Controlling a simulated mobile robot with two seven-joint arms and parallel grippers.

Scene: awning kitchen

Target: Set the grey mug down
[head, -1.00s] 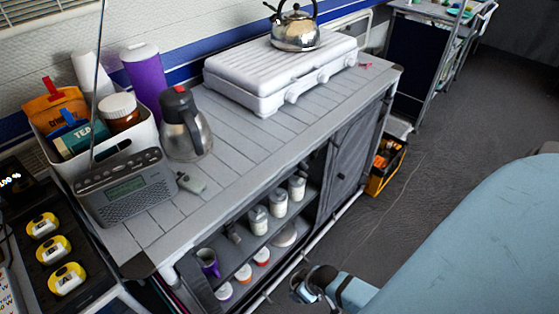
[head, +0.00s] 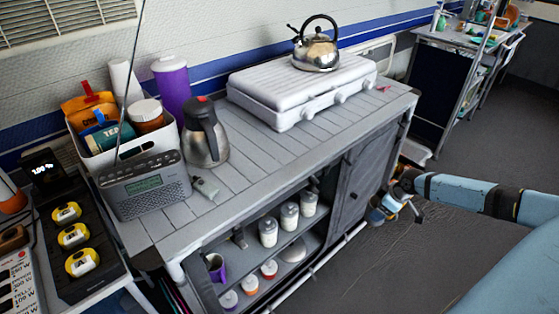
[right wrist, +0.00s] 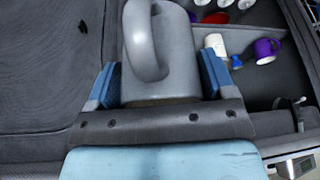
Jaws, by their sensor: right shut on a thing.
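The grey mug (right wrist: 165,55) fills the upper middle of the right wrist view, with its rounded handle towards the camera. My right gripper (right wrist: 160,82) has its two blue fingers on either side of the mug and is shut on it. In the head view my right gripper (head: 388,207) is at the right, in front of the cabinet's door end and lower than the counter top. The mug is too small and covered to make out clearly there. My left gripper is not in view.
The slatted counter (head: 270,150) has a clear strip in front of the white stove (head: 300,90). A steel jug (head: 205,135), a radio (head: 145,187) and a white bin (head: 130,150) crowd its left end. Shelves below hold jars (head: 289,216) and a purple mug (head: 216,268).

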